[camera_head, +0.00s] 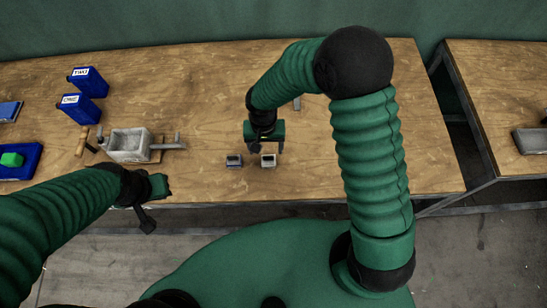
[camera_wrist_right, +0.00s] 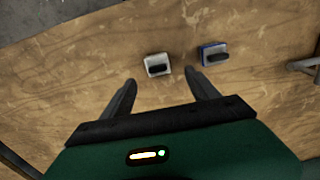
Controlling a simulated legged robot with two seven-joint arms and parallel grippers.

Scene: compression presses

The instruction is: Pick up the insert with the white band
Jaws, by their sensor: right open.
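Two small inserts lie side by side near the table's front edge. The insert with the white band (camera_head: 268,160) is the right one in the head view; in the right wrist view it is the left one (camera_wrist_right: 158,65). The insert with a blue band (camera_head: 234,160) is beside it, and it also shows in the right wrist view (camera_wrist_right: 214,54). My right gripper (camera_wrist_right: 160,95) is open and empty, its fingers pointing towards the inserts and apart from both. My left gripper (camera_head: 150,205) is at the front edge on the left; its jaws are unclear.
A grey press box (camera_head: 130,145) with a handle stands left of the inserts. Two blue labelled containers (camera_head: 88,82) stand behind it. The table right of the inserts is mostly clear.

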